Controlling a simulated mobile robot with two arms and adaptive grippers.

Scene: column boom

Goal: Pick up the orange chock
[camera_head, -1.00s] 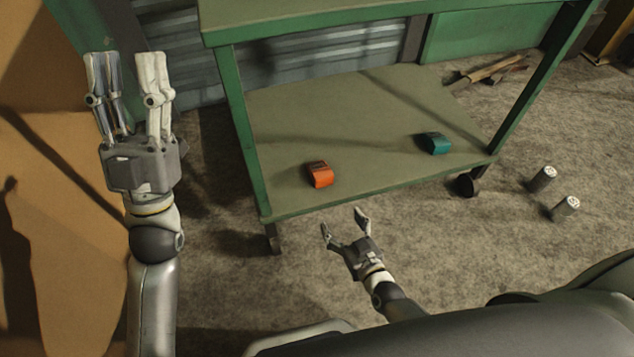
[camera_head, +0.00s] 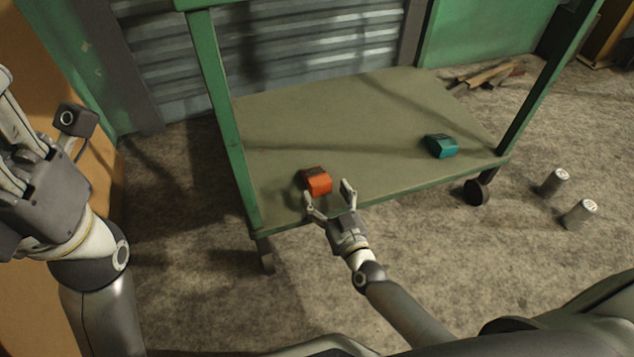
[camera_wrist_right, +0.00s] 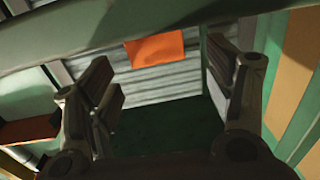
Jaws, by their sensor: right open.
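The orange chock (camera_head: 318,183) sits on the cart's lower shelf (camera_head: 330,125), near its front left. My right gripper (camera_head: 328,194) is open at the shelf's front edge, its fingertips just in front of the chock and pointing at it. In the right wrist view the chock (camera_wrist_right: 155,48) shows ahead between the two spread fingers (camera_wrist_right: 170,85), nothing held; its top meets a green band across the picture. My left gripper (camera_head: 14,130) is at the left edge of the head view, partly cut off, far from the chock.
A teal chock (camera_head: 441,146) lies on the shelf to the right. Green posts (camera_head: 218,110) stand at the cart's corners. Two metal cans (camera_head: 579,214) stand on the floor at right. Wood scraps (camera_head: 485,75) lie behind. The shelf's middle is clear.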

